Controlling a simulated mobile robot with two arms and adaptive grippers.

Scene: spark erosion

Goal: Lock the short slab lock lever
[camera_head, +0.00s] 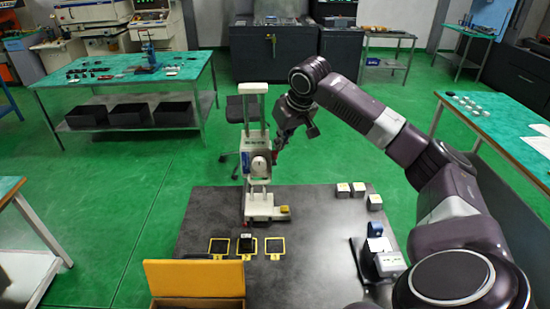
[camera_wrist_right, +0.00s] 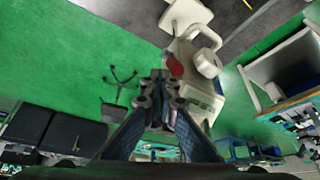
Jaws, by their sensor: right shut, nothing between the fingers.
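A white upright machine (camera_head: 257,165) with a round dial stands at the back of the dark table. A small red part, perhaps the lock lever's knob (camera_wrist_right: 175,67), shows on the machine (camera_wrist_right: 205,65) in the wrist view. My right gripper (camera_head: 278,148) is beside the right side of the machine's head, shut and empty. In the wrist view the right gripper's fingertips (camera_wrist_right: 162,88) are together just short of the red part; I cannot tell whether they touch it. The lever's shape and angle are mostly hidden by the gripper in the head view. My left gripper is out of view.
The dark table (camera_head: 315,245) carries yellow-framed pads (camera_head: 219,246), a yellow-lidded box (camera_head: 195,278), small white blocks (camera_head: 358,188) and a device (camera_head: 390,264) at the right. The table between machine and device is clear. A green-topped bench (camera_head: 120,70) stands at the left.

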